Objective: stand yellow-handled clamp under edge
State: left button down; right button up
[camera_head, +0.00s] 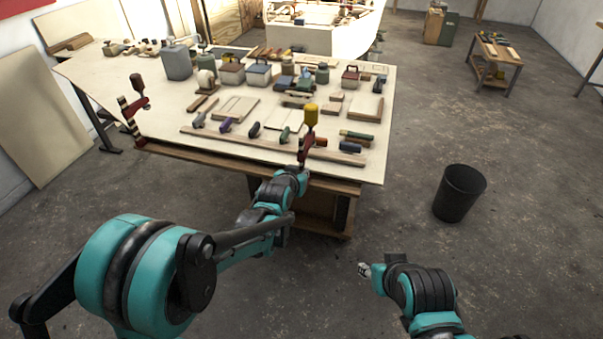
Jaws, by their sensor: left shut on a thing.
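The yellow-handled clamp (310,115) is upright at the near edge of the plywood-topped table (215,165). Its yellow handle is at the top and its red body reaches down past the table edge. My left gripper (301,173) is shut on the lower part of the clamp, in front of the edge. Whether the clamp touches the table top or its underside cannot be told. My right gripper (364,270) is low over the floor, to the right of the table; its fingers are too small to read.
Another clamp (133,100) stands at the table's left edge. A long wooden strip (270,145) and several hand tools lie behind the near edge, with boxes and cans farther back. A black bin (460,192) stands on open floor at right, with a small wooden bench (493,58) beyond.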

pick_arm(q)
jog(key=shift+w+d, duration=0.25)
jog(key=shift+w, duration=0.5)
jog(key=shift+w+d, duration=0.2)
jog(key=shift+w, duration=0.5)
jog(key=shift+w+d, duration=0.25)
jog(key=shift+w, duration=0.5)
jog(key=c, duration=1.6)
grip_release()
jog(key=shift+o, duration=0.2)
